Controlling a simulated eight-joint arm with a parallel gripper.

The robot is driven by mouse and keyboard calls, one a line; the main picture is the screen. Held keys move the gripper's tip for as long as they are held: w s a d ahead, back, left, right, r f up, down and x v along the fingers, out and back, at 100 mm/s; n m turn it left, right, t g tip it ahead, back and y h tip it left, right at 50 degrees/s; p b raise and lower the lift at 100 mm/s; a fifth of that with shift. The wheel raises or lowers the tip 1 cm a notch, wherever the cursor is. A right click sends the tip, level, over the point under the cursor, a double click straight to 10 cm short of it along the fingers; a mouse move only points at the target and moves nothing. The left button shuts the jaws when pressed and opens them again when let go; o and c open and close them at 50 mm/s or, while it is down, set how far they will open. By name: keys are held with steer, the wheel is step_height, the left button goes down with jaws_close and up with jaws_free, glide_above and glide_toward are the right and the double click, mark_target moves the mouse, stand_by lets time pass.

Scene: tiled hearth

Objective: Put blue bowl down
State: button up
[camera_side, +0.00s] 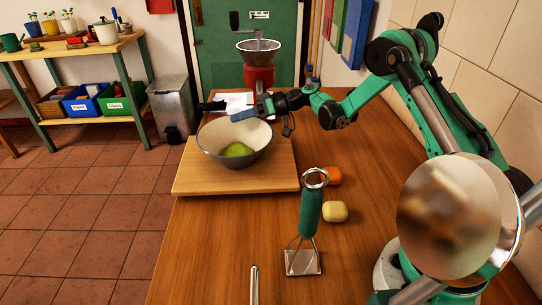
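The bowl (210,152) is blue-grey outside and cream inside, with a green fruit (237,150) in it. It is upright over the pale wooden board (270,180); it looks to rest there, but a small gap under it cannot be ruled out. My gripper (243,113) reaches in from the right to the bowl's far rim. A blue finger lies right at or over the rim. The other finger is not clear, so I cannot tell whether the rim is gripped.
A green-handled masher (311,210) stands in front, right of the board. An orange fruit (331,176) and a yellowish one (335,211) lie nearby. A red item with a metal bowl (259,62) stands behind.

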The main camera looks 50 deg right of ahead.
steer(key=shift+r, duration=0.15)
steer(key=v, duration=1.2)
steer(key=s+a+r+m+g+h, duration=0.2)
steer(key=a+r+g+h, duration=0.15)
steer(key=a, duration=0.55)
steer(key=s+a+h, duration=0.5)
steer(key=s+h, duration=0.1)
steer(key=s, duration=0.4)
steer(key=shift+s+a+f+m+h, duration=0.2)
steer(key=shift+s+a+m+h, duration=0.1)
steer(key=shift+a+h, duration=0.1)
steer(key=shift+t, duration=0.25)
